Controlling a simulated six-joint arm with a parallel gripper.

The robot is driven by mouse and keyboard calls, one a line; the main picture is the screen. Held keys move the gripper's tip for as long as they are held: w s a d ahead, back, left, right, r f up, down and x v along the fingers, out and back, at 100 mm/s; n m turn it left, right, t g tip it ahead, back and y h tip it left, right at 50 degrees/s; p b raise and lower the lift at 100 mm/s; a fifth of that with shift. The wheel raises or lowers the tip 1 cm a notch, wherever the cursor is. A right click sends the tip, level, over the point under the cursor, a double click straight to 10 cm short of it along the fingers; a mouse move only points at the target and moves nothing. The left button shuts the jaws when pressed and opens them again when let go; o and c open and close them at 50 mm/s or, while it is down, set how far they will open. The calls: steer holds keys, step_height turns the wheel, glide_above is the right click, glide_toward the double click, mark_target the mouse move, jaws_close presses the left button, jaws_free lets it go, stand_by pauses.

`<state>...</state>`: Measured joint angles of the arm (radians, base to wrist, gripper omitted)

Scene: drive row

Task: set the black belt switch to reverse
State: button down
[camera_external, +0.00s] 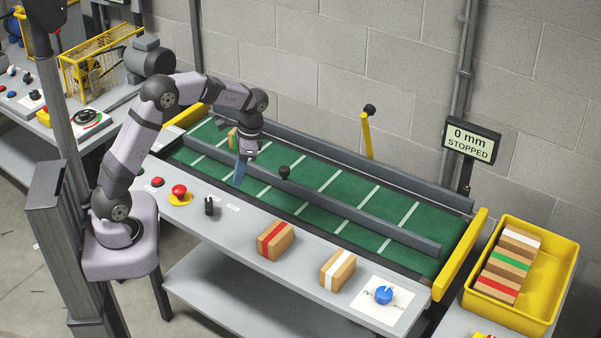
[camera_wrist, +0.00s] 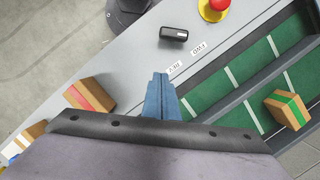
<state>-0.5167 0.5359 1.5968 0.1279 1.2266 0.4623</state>
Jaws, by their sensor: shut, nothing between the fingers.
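The black belt switch (camera_external: 209,206) is on the grey panel in front of the green belt. In the wrist view it is a black knob (camera_wrist: 174,34) near the top, lying roughly across the picture. Two small white labels (camera_wrist: 175,68) sit between it and the belt; their lettering is hard to read. My gripper (camera_external: 239,182) has blue fingers pointing down, above the belt's near side and up and right of the switch. In the wrist view my gripper (camera_wrist: 160,76) is shut and empty, apart from the switch.
A red button (camera_external: 179,190) on a yellow base is left of the switch. Boxes with red (camera_external: 276,240) and white (camera_external: 338,269) bands stand to the right, before a blue knob (camera_external: 384,295). A green-banded box (camera_wrist: 288,108) sits on the belt.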

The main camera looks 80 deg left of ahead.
mark_target(209, 208)
steer(key=p+x, duration=0.2)
steer(key=x, duration=0.8)
steer(key=shift+s, duration=0.1)
steer(key=s+p, duration=0.1)
steer(key=s, duration=0.2)
steer(key=shift+r+p, duration=0.15)
steer(key=shift+p, duration=0.2)
steer(key=shift+s, duration=0.4)
